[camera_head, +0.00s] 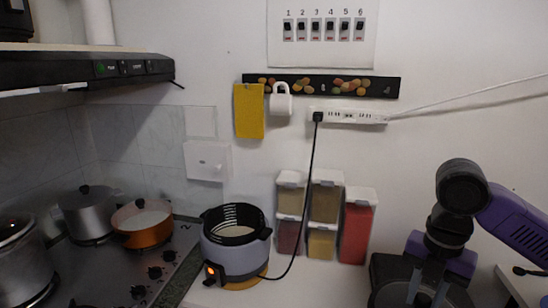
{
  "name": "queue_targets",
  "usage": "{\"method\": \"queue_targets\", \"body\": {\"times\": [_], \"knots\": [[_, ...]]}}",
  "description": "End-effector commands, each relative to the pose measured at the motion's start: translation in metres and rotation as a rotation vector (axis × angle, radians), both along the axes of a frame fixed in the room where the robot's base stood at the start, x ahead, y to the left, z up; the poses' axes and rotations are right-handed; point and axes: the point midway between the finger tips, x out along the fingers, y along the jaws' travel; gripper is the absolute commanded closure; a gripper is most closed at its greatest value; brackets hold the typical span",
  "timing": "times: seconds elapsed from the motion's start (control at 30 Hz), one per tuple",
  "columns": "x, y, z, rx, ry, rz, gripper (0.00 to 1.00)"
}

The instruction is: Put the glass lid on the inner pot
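A grey-lilac cooker (232,258) stands on the counter with its top open. Its dark inner pot (237,231) shows inside, with a black ribbed rim piece at the back. An orange pot (142,238) on the stove has a pale top with a dark knob, possibly a glass lid. A steel pot (22,275) at the left edge also has a lid that looks like glass. I cannot tell which lid is the task's. My gripper (408,290) is low at the right, far from the cooker and partly cut off by the frame; its fingers are unclear.
A black cord (308,190) runs from the power strip (346,116) down to the cooker. Another steel pot (88,215) stands at the back of the stove. Counter between cooker and gripper looks clear.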

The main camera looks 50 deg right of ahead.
Motion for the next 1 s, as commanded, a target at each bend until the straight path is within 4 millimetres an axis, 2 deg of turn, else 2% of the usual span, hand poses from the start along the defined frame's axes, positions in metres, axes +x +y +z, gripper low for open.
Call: {"method": "queue_targets", "body": {"times": [0.37, 0.7, 1.0], "knots": [[0.078, 0.082, -0.055, 0.004, 0.0, -0.359, 1.0], [0.164, 0.173, -0.118, 0.005, 0.005, -0.793, 1.0], [0.233, 0.244, -0.168, 0.001, 0.007, -1.148, 1.0]]}}
